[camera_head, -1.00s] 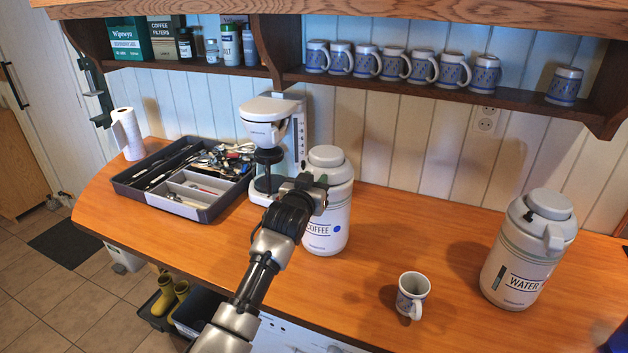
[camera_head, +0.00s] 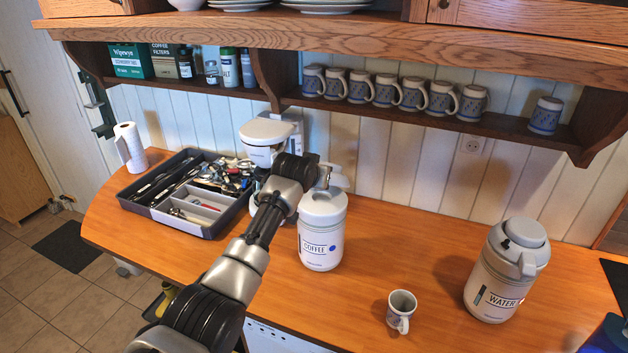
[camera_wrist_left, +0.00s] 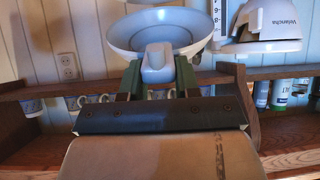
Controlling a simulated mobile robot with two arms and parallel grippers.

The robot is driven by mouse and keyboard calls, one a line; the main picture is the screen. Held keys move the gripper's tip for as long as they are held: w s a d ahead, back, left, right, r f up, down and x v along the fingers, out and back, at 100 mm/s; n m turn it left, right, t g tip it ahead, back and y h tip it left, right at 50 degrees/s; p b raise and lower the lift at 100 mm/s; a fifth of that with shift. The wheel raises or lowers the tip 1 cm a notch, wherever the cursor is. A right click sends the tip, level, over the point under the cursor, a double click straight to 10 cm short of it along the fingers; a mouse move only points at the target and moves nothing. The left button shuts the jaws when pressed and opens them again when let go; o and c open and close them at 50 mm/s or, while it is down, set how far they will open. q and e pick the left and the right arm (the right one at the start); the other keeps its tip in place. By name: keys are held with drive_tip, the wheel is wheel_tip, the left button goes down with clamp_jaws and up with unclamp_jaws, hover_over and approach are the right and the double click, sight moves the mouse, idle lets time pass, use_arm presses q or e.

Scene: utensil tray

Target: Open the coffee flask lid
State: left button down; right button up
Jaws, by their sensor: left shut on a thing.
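My left gripper (camera_head: 328,176) is at the raised lid, above the flask. In the left wrist view, the gripper's fingers (camera_wrist_left: 158,84) are shut on the grey tab of the round lid (camera_wrist_left: 168,20). The fingertips are partly hidden in the head view. My right gripper is in neither view.
A coffee machine (camera_head: 265,133) stands behind my left arm, close to the flask. A utensil tray (camera_head: 178,219) is on the left. A mug (camera_head: 401,309) and the water flask (camera_head: 497,285) stand on the right.

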use_arm(q)
drive_tip(key=shift+w+r, duration=0.2)
idle(0.3)
drive_tip(key=c, duration=0.8)
unclamp_jaws()
drive_tip(key=b+v, duration=0.4)
drive_tip(key=v, duration=0.6)
drive_tip(key=shift+s+r, duration=0.25)
drive_tip(key=shift+r, duration=0.05)
